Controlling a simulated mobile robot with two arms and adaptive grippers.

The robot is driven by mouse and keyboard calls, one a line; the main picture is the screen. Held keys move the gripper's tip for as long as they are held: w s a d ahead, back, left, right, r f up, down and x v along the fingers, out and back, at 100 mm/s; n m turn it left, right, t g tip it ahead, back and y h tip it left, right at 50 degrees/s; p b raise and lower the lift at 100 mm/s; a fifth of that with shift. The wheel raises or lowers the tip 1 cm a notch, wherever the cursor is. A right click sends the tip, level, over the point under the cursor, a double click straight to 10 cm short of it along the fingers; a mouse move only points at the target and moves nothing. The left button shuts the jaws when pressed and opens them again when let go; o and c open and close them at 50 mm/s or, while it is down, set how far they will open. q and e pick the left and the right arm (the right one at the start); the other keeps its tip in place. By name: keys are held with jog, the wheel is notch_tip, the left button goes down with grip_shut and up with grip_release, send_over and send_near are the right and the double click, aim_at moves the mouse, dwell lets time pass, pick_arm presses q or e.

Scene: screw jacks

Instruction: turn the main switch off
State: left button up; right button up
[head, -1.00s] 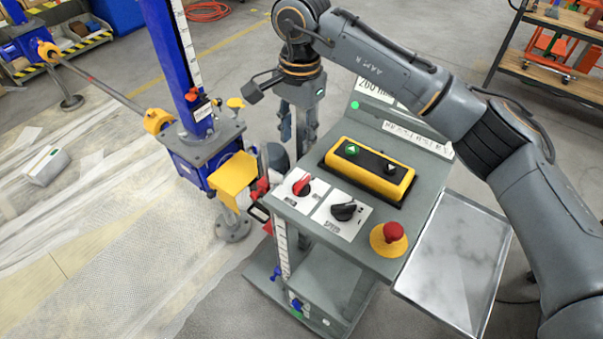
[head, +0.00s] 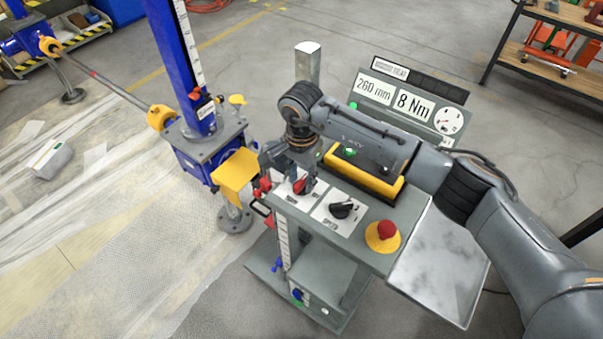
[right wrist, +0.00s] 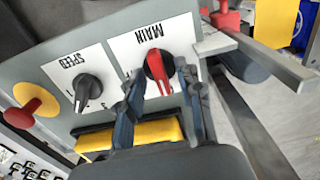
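The red main switch (head: 301,186) sits on a white plate on the grey control panel (head: 372,258). In the right wrist view the red switch (right wrist: 157,66) is under the label "MAIN", with its pointer towards my gripper. My right gripper (head: 287,172) is over the panel's left end, close to the switch. In the right wrist view its two fingers (right wrist: 160,85) are apart, one on each side of the switch's pointer, with nothing held. I cannot tell whether they touch it. My left gripper is not in view.
A black speed knob (head: 342,210) and a red emergency button (head: 387,231) are close by. The yellow button box (head: 362,183) is partly under my right arm. A blue screw jack (head: 190,80) stands left of the panel. Displays (head: 395,95) read 260 mm and 8 Nm.

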jog(key=shift+f, duration=0.15)
grip_shut()
